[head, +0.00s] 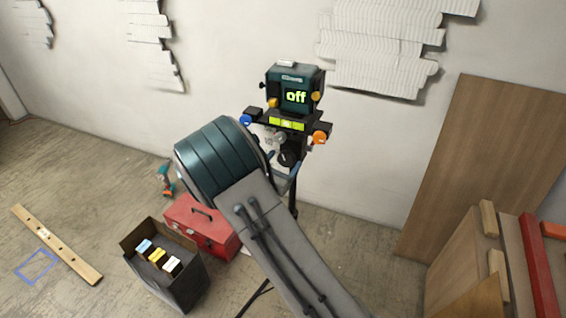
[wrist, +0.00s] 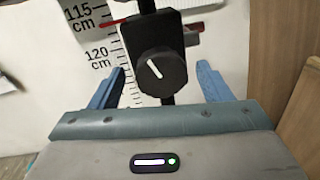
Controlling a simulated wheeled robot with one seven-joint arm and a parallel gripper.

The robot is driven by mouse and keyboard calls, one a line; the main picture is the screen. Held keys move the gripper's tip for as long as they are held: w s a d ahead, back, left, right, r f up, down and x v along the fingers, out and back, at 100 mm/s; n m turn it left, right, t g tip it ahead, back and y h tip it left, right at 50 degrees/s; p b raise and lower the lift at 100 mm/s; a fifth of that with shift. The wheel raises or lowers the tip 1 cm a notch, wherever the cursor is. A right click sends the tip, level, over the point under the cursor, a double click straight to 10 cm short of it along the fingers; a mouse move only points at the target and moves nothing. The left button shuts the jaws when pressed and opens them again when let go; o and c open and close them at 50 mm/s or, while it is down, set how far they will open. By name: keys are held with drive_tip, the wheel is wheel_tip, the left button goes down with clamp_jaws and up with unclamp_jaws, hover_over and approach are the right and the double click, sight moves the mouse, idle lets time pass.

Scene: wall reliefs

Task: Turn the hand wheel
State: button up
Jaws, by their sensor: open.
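The hand wheel appears to be the black knob (wrist: 160,73) with a white pointer line, in the upper middle of the wrist view. The line leans to the upper left. The knob also shows small in the head view (head: 288,157), partly behind my arm. My gripper (wrist: 162,67) is open and empty. Its two blue fingers stand to the left and right of the knob in the wrist view, with a visible gap on each side. I cannot tell how far the knob is beyond the fingertips.
A scale board (wrist: 108,45) marked 115 and 120 cm is behind the knob. Orange (head: 320,137) and blue (head: 245,119) knobs flank the stand. A red toolbox (head: 200,226) and an open dark box (head: 185,283) are on the floor. Wooden boards (head: 480,150) lean at right.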

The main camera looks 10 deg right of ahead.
drive_tip(key=shift+c, duration=0.3)
drive_tip(key=c, duration=0.9)
drive_tip(key=shift+f+m+b, duration=0.15)
drive_tip(key=shift+m+b, duration=0.25)
drive_tip(key=shift+b, duration=0.3)
